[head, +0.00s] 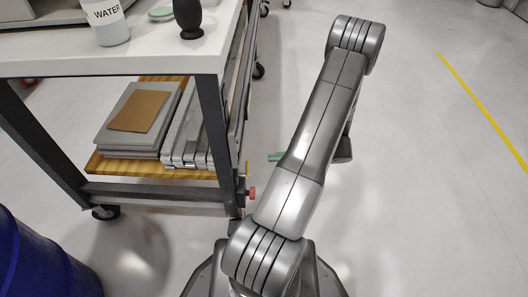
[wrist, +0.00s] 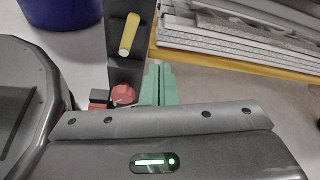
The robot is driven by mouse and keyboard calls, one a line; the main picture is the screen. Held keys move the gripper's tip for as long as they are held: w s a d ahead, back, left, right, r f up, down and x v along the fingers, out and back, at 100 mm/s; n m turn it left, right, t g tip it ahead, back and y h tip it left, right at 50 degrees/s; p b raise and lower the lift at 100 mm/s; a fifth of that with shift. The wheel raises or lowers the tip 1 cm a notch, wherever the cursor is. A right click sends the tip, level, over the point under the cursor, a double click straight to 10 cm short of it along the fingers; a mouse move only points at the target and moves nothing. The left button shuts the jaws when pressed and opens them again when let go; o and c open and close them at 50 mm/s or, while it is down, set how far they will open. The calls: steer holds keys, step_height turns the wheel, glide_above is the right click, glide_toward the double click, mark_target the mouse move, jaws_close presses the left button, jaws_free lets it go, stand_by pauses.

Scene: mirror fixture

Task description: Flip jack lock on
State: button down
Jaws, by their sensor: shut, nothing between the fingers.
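A yellow lever (wrist: 130,34) is on the dark leg of the bench in the wrist view, nearly upright with its top leaning slightly right. A red knob (wrist: 123,95) sits below it. In the head view the yellow lever (head: 247,168) and red knob (head: 252,193) stick out from the right side of the leg. No label shows which is the jack lock. My gripper (wrist: 158,84) has green fingers, shut and empty, just right of the red knob in the wrist view. In the head view my gripper (head: 276,157) is right of the leg, apart from it, and partly hidden by my arm.
The white bench (head: 150,58) holds a water bottle (head: 108,22) and a dark vase-like object (head: 188,18). Its wooden lower shelf (head: 100,163) carries grey panels (head: 188,135). A blue barrel (head: 35,262) stands at lower left. The floor to the right is clear.

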steer(key=shift+s+d+r, duration=0.1)
steer(key=shift+s+d, duration=0.15)
steer(key=shift+d, duration=0.35)
steer(key=shift+s+d, duration=0.2)
steer(key=shift+d, duration=0.4)
